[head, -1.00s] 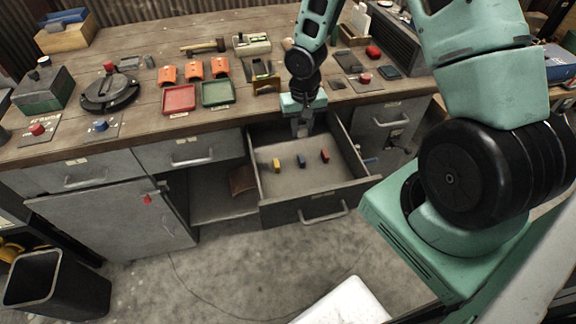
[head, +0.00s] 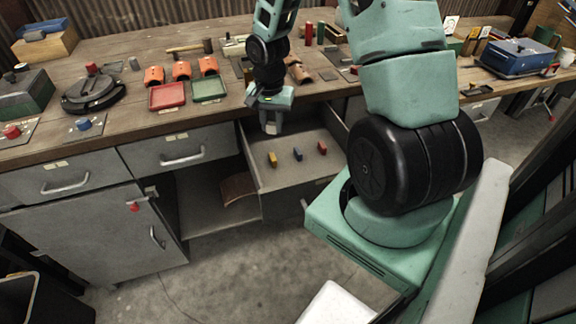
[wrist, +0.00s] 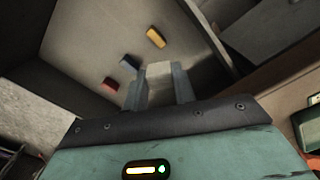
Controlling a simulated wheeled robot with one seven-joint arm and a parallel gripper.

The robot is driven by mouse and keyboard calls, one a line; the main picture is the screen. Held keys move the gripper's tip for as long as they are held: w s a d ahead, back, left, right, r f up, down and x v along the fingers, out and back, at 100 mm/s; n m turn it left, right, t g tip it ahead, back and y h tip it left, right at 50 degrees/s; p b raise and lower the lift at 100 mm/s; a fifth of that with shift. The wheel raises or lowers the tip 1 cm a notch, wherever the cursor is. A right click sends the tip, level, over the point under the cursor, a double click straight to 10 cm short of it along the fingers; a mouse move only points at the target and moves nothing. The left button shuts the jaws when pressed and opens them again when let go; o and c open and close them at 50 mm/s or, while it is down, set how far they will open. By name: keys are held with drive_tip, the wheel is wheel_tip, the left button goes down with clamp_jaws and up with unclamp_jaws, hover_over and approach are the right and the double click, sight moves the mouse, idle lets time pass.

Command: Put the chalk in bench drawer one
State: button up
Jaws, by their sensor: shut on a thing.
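My gripper (head: 271,128) points down over the back left part of an open bench drawer (head: 290,172). Its fingers (wrist: 160,90) are shut on a pale, whitish block, which looks like the chalk (wrist: 159,70). The chalk is hard to make out in the head view. On the drawer floor lie a yellow piece (head: 272,159), a blue piece (head: 298,154) and a red piece (head: 322,147), apart from each other. They also show beyond the fingers in the wrist view. My arm hides the drawer's right front. I cannot read the drawer labels.
Two shut drawers (head: 180,150) are to the left. Below is a cabinet door (head: 95,225) with a red tag, beside an open bay holding a brown piece (head: 238,188). On the bench above stand red (head: 167,96) and green (head: 208,88) trays and several tools.

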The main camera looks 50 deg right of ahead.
sight(306, 153)
drive_tip(key=s+d+f+m+b, duration=0.1)
drive_tip(key=s+d+m+b, duration=0.6)
drive_tip(key=m, duration=0.5)
drive_tip(key=f, duration=0.3)
drive_tip(key=d+f+b, duration=0.1)
drive_tip(key=f, duration=0.2)
drive_tip(key=w+f, duration=0.1)
drive_tip(key=f, duration=0.2)
drive_tip(key=shift+d+f+b, duration=0.25)
drive_tip(key=shift+f+b, duration=0.1)
drive_tip(key=shift+f, duration=0.15)
drive_tip(key=o, duration=1)
drive_tip(key=shift+o, duration=0.2)
